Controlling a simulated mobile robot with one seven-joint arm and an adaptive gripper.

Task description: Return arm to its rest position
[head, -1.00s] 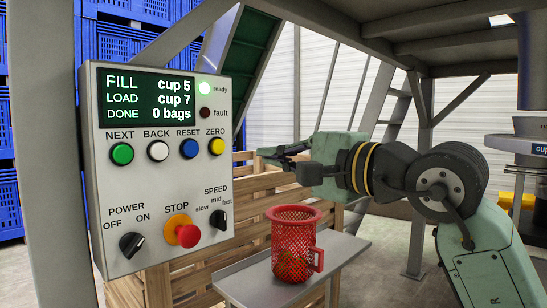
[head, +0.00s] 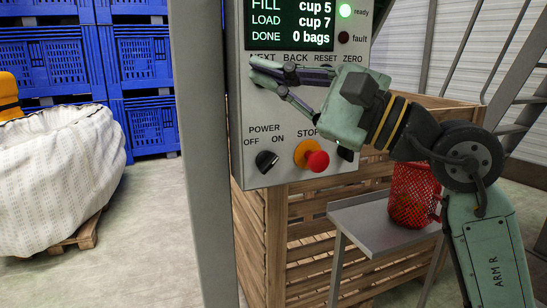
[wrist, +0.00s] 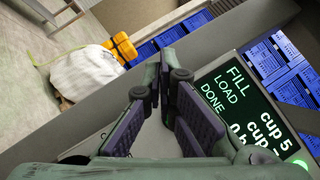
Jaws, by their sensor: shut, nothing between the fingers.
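My green arm (head: 487,250) reaches up from the lower right in the head view. My gripper (head: 262,72) points left in front of the control panel (head: 253,165), covering part of its button row. Whether it touches the panel cannot be told. The gripper is shut and empty. In the wrist view, the fingertips of my gripper (wrist: 165,72) come together near the middle, with the panel's screen (wrist: 245,105) to their right.
The panel shows a lit green ready lamp (head: 345,11) and a red stop button (head: 317,161). A red mesh cup (head: 412,195) stands on a grey shelf (head: 375,232) beside a wooden crate (head: 262,235). A white bulk bag (head: 60,180) and blue crates (head: 145,60) are at left.

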